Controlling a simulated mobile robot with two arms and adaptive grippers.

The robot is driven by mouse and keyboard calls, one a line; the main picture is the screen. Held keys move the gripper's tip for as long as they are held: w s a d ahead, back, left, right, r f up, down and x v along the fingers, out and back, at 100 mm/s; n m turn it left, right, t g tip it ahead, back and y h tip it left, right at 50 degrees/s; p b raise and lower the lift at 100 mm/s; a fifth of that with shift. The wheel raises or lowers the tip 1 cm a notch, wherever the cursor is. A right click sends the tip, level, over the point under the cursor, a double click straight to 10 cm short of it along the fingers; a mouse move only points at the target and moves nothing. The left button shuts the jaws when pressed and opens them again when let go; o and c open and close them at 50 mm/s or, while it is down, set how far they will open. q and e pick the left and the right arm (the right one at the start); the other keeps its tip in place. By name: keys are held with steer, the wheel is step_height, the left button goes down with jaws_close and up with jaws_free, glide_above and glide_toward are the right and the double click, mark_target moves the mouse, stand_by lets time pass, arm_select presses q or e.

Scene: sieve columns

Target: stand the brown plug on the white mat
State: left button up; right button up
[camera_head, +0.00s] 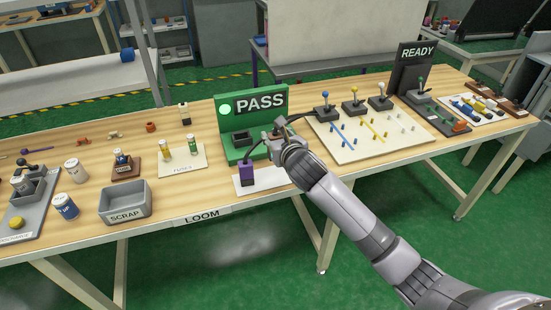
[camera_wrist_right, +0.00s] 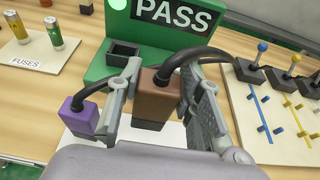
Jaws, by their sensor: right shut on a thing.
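The brown plug (camera_wrist_right: 157,97), with a black cable curving from its top, is between the fingers of my right gripper (camera_wrist_right: 162,98), which is shut on it. In the head view my right gripper (camera_head: 277,146) is over the back edge of the white mat (camera_head: 268,181) and largely hides the plug. The plug looks roughly upright; whether its bottom touches the mat I cannot tell. A purple plug (camera_head: 246,173) with a black cable stands on the mat's left end, and in the wrist view it (camera_wrist_right: 78,117) is just left of my left finger. My left gripper is not in view.
A green PASS stand (camera_head: 262,101) with a dark square socket (camera_wrist_right: 122,52) is just behind the mat. A board with coloured levers (camera_head: 375,140) is to the right. A FUSES tray (camera_head: 183,163) and grey SCRAP bin (camera_head: 125,203) are to the left.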

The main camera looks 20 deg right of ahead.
steer(key=shift+f+b, duration=0.3)
steer(key=shift+f, duration=3.5)
steer(key=o, duration=1.3)
steer(key=shift+s+r, duration=0.1)
steer(key=v, duration=1.1)
steer(key=shift+s+r+p, duration=0.15)
steer(key=shift+s+p, duration=0.15)
steer(key=shift+s, duration=0.1)
